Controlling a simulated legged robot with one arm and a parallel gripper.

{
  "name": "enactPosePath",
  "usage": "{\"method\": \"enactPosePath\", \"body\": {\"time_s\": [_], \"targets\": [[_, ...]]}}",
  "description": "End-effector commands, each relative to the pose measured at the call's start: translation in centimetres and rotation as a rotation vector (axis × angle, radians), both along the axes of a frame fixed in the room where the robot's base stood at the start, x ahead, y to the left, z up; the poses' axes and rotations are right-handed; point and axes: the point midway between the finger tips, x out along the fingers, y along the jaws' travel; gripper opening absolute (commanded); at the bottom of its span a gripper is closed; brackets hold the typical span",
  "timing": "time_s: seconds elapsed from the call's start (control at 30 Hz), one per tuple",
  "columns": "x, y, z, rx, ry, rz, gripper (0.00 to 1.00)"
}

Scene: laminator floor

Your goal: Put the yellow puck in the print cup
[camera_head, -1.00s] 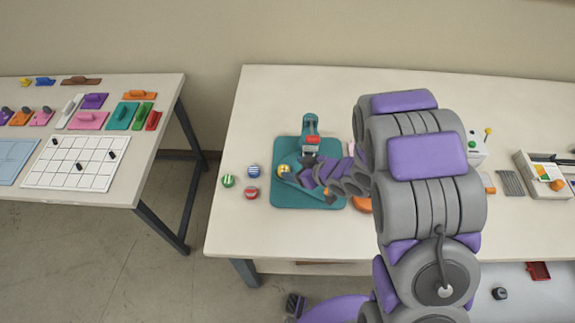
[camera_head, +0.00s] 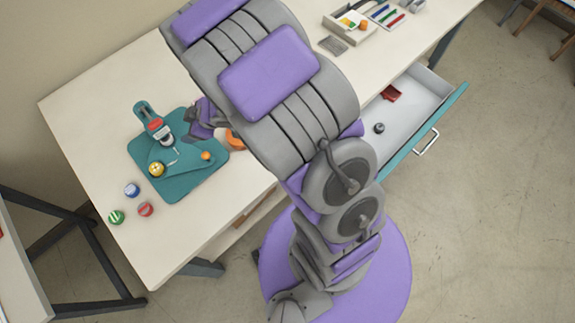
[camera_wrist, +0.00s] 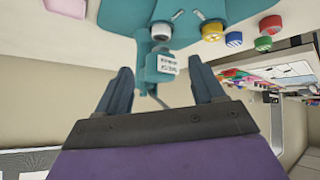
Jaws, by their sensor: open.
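The yellow puck (camera_head: 156,169) rests at the left front of the teal base plate (camera_head: 190,187) of a small press. The yellow puck also shows in the wrist view (camera_wrist: 212,32), beyond the right finger. The press (camera_head: 150,118) has a red part and a white-and-grey cylinder at its head; I cannot tell for certain which part is the print cup. A round white-rimmed part (camera_wrist: 161,31) shows in the wrist view. My gripper (camera_head: 190,130) is open and empty at the right of the press, apart from the puck. In the wrist view my gripper's fingers (camera_wrist: 161,75) stand wide apart.
Blue (camera_head: 132,189), green (camera_head: 116,217) and red (camera_head: 145,209) striped pucks lie left of the plate. An orange object (camera_head: 235,139) is beside the plate's right edge. An open drawer (camera_head: 410,112) juts out at the right.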

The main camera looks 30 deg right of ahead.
Motion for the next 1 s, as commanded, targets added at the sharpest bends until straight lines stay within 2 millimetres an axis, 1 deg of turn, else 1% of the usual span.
{"method": "enactPosePath", "body": {"time_s": [0.03, 0.07, 0.1, 0.13, 0.17, 0.2, 0.27, 0.3, 0.37, 0.4, 0.47, 0.5, 0.57, 0.6, 0.63, 0.67, 0.7, 0.77, 0.8, 0.9, 1.0], "targets": [[1.0, -2.4, 1.7, -0.065, -0.021, -0.074, 0.68], [1.3, -4.0, 2.5, -0.105, -0.024, -0.123, 0.68], [1.4, -6.2, 3.6, -0.157, -0.021, -0.192, 0.68], [1.4, -7.8, 4.5, -0.192, -0.017, -0.244, 0.68], [1.1, -9.3, 5.2, -0.224, -0.005, -0.296, 0.68], [0.6, -11.2, 6.3, -0.264, 0.008, -0.364, 0.68], [-0.6, -13.8, 7.9, -0.312, 0.040, -0.463, 0.68], [-1.7, -15.4, 9.0, -0.339, 0.067, -0.527, 0.68], [-3.9, -17.3, 10.2, -0.370, 0.122, -0.622, 0.68], [-5.6, -18.4, 11.1, -0.384, 0.160, -0.679, 0.68], [-8.3, -19.5, 12.2, -0.397, 0.227, -0.758, 0.68], [-10.3, -20.0, 12.9, -0.399, 0.277, -0.807, 0.68], [-13.5, -20.3, 13.8, -0.399, 0.361, -0.869, 0.68], [-15.7, -20.2, 14.3, -0.393, 0.422, -0.902, 0.68], [-17.4, -20.0, 14.6, -0.386, 0.466, -0.923, 0.68], [-19.0, -19.7, 15.0, -0.379, 0.510, -0.941, 0.68], [-21.2, -19.2, 15.4, -0.368, 0.574, -0.958, 0.68], [-24.2, -18.2, 16.1, -0.350, 0.658, -0.972, 0.68], [-26.1, -17.5, 16.4, -0.339, 0.713, -0.974, 0.68], [-29.8, -15.8, 17.2, -0.314, 0.821, -0.966, 0.68], [-32.0, -14.7, 17.7, -0.301, 0.889, -0.952, 0.68]]}}
